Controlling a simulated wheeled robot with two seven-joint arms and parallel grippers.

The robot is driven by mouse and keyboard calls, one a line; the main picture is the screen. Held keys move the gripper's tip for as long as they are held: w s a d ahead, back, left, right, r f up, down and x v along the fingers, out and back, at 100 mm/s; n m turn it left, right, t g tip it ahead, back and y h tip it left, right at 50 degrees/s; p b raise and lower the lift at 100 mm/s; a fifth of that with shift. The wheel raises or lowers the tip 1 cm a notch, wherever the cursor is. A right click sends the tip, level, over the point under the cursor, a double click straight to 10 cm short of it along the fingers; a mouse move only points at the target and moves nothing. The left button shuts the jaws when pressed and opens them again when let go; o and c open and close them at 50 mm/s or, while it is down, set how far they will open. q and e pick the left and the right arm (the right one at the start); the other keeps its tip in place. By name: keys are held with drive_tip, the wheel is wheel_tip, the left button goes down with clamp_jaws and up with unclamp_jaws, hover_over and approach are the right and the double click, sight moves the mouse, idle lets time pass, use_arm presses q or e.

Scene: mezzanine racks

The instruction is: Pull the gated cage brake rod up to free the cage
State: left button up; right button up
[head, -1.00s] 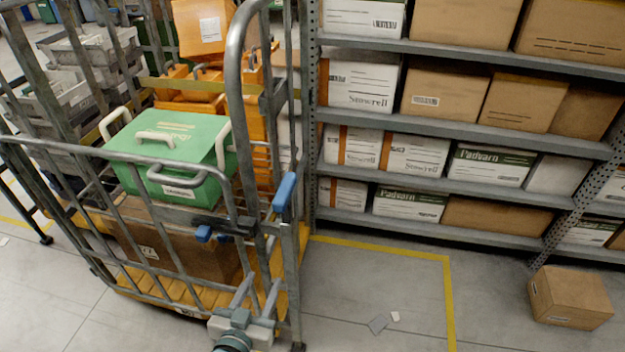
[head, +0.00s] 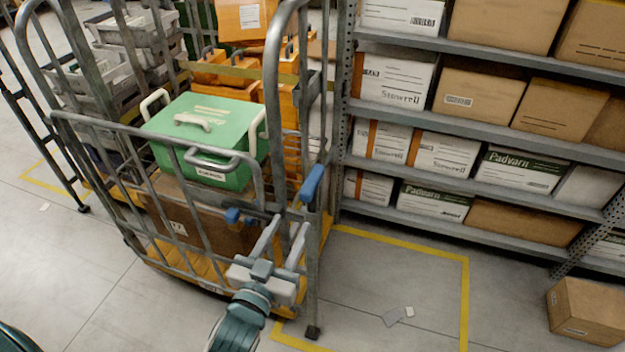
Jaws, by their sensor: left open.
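The roll cage (head: 130,135) is a grey tube frame with a gate on its near side and a yellow-orange base. A blue grip (head: 312,183) sits on an upright at the cage's near right corner. A smaller blue-ended dark fitting (head: 233,215) is on the gate, to the left of that grip. I cannot tell for certain which is the brake rod's handle. My left gripper (head: 285,230) is open and empty, its fingers pointing up in front of the gate's right part, below and left of the blue grip. My right gripper is not in view.
The cage holds a green lidded box (head: 210,140), a brown carton (head: 195,215) and orange and grey crates. A shelf rack (head: 455,128) with boxes stands to the right. A loose carton (head: 588,310) and paper scraps (head: 391,317) lie on otherwise clear, yellow-lined floor.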

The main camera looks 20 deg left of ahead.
sight(313, 181)
use_arm(q)
drive_tip(key=w+p, duration=0.1)
drive_tip(key=w, duration=0.4)
drive_tip(key=w+p, duration=0.2)
drive_tip(key=w, duration=0.3)
drive_tip(key=w+p, duration=0.1)
drive_tip(key=w, duration=0.5)
drive_tip(key=shift+d, duration=0.3)
clamp_jaws()
